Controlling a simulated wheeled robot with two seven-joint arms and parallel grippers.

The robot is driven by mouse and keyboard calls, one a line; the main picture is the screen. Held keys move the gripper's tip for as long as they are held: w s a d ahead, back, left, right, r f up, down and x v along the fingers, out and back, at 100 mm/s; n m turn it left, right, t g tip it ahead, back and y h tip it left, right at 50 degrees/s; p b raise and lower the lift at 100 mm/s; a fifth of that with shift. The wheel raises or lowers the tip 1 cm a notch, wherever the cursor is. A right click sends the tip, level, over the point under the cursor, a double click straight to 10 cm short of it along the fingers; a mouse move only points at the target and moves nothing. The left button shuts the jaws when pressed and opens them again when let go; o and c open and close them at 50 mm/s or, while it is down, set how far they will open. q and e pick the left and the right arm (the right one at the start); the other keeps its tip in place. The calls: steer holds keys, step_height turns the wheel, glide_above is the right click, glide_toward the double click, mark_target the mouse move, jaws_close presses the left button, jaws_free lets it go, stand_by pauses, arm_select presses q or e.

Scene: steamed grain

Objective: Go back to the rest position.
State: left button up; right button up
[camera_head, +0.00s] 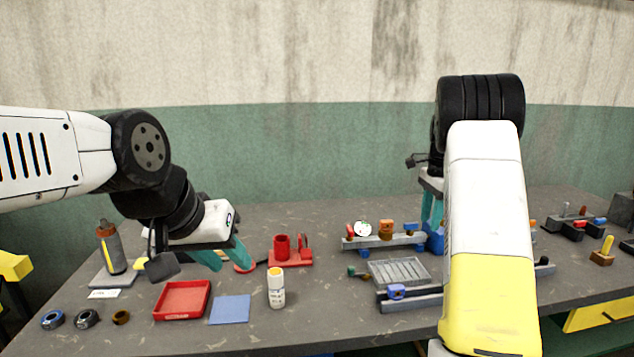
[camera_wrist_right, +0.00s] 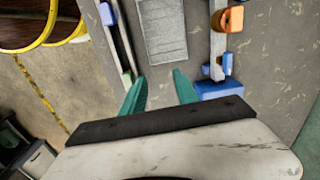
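My left gripper (camera_head: 231,267) hangs over the left half of the table, above and behind the red tray (camera_head: 181,316). Its two teal fingers are apart with nothing seen between them. My right gripper (camera_head: 431,222) is over the right half of the table, partly hidden behind my own right forearm. In the right wrist view its teal fingers (camera_wrist_right: 160,78) are spread and empty, below a grey ribbed plate (camera_wrist_right: 163,30) and between two rails.
A grey bottle (camera_head: 112,250), a red holder with a cup (camera_head: 282,247), a white bottle (camera_head: 276,291) and a blue mat (camera_head: 230,309) stand around the left gripper. A rail with clamps (camera_head: 385,241) and a blue block (camera_head: 436,243) lie near the right gripper.

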steer(key=s+a+r+n+t+y, duration=0.1)
steer(key=s+a+r+n, duration=0.35)
steer(key=s+r, duration=0.2)
steer(key=s+a+r+n+t+y, duration=0.1)
steer(key=s+a+r+n+t, duration=0.15)
steer(key=s+a+r, duration=0.4)
steer(key=s+a+f+n+t, duration=0.1)
steer(key=s+a+n, duration=0.2)
steer(key=s, duration=0.7)
steer(key=s+a+f+n+t, duration=0.1)
steer(key=s+a+f+n, duration=0.1)
steer(key=s+n, duration=0.4)
steer(key=s+a, duration=0.1)
steer(key=s, duration=0.3)
steer(key=shift+n, duration=0.3)
steer(key=shift+s, duration=0.1)
